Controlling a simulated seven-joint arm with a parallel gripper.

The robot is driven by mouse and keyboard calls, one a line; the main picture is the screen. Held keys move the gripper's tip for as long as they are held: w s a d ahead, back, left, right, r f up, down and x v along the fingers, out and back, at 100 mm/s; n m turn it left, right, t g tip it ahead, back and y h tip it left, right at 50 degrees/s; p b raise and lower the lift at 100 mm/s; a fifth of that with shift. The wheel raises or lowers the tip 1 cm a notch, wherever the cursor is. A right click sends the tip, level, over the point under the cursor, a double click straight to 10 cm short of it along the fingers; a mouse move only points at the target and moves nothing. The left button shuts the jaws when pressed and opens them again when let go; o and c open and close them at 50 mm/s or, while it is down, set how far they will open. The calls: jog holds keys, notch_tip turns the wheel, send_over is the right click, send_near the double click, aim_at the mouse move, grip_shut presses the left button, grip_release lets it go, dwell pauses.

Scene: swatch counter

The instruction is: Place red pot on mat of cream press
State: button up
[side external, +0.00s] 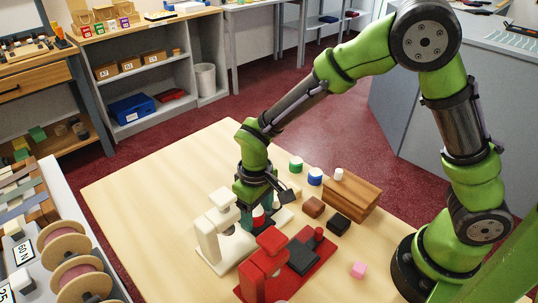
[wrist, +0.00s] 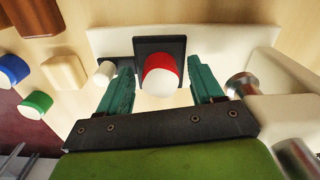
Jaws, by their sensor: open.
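The red pot (wrist: 160,70), with a white top, stands on the dark square mat (wrist: 146,44) of the cream press (wrist: 262,35) in the wrist view. In the side external view the red pot (side external: 258,213) shows low under my gripper, and the cream press (side external: 213,236) stands just left of it. My gripper (wrist: 160,66) is open; its two teal fingers are on either side of the pot, with visible gaps between them and it.
A red press (side external: 268,243) with a dark mat (side external: 301,257) stands close in front. Green (side external: 296,165) and blue (side external: 315,177) pots, a wooden block (side external: 353,195), brown (side external: 313,206) and black (side external: 338,224) blocks, and a pink piece (side external: 358,269) lie rightward. The table's left is clear.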

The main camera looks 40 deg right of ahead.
aim_at(257, 212)
notch_tip(257, 212, up, 11)
jog(key=s+d+r+m+t+y, duration=0.2)
jog(key=s+d+r+m+t, duration=0.3)
jog(key=s+d+r, duration=0.5)
jog(key=s+d+t, duration=0.2)
jog(key=d, duration=0.1)
jog(key=shift+s+r+m, duration=0.15)
jog(key=shift+r+m, duration=0.05)
jog(key=shift+m, duration=0.2)
